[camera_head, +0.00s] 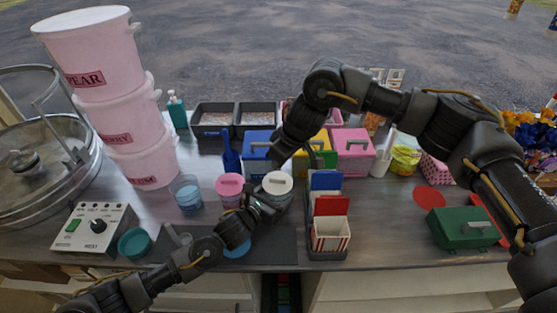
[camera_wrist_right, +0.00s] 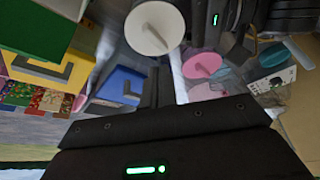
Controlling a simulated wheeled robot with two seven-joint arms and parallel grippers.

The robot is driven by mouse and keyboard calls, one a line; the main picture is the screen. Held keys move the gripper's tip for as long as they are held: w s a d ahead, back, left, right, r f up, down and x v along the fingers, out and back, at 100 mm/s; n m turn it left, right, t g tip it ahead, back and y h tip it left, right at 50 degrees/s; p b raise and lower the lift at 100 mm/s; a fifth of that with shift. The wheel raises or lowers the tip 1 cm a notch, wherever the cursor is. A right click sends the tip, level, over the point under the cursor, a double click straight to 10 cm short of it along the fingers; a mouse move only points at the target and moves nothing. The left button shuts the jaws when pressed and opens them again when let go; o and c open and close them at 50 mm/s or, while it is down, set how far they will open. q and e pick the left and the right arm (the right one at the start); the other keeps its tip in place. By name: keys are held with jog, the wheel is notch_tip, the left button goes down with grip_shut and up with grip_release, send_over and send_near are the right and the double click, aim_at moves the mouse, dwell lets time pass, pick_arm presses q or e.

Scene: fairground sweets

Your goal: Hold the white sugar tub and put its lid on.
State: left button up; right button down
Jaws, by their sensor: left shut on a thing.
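The white sugar tub (camera_head: 279,199) stands in the middle of the counter. Its round white lid (camera_head: 277,182), with a grey handle, appears to lie on top of it; whether it is fully seated I cannot tell. The lid also shows in the right wrist view (camera_wrist_right: 150,22). My left gripper (camera_head: 262,208) is shut on the white tub at its near left side, partly covering it. My right gripper (camera_head: 277,160) is just above and behind the lid, pointing down. Its fingertips are not clear in either view, and I see no clear gap from the lid handle.
A pink-lidded tub (camera_head: 229,185) stands close to the left. A blue box (camera_head: 257,145), yellow box and pink box (camera_head: 352,150) stand behind. A red-and-white striped carton (camera_head: 330,236) is at the right. A green box (camera_head: 463,230) lies further right.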

aim_at(275, 177)
pick_arm(q)
jog(key=shift+r, duration=0.15)
pick_arm(e)
jog(key=shift+f, duration=0.15)
jog(key=shift+f, duration=1.9)
jog(key=shift+r, duration=2.6)
pick_arm(q)
jog(key=shift+f, duration=0.3)
pick_arm(e)
jog(key=shift+f, duration=0.3)
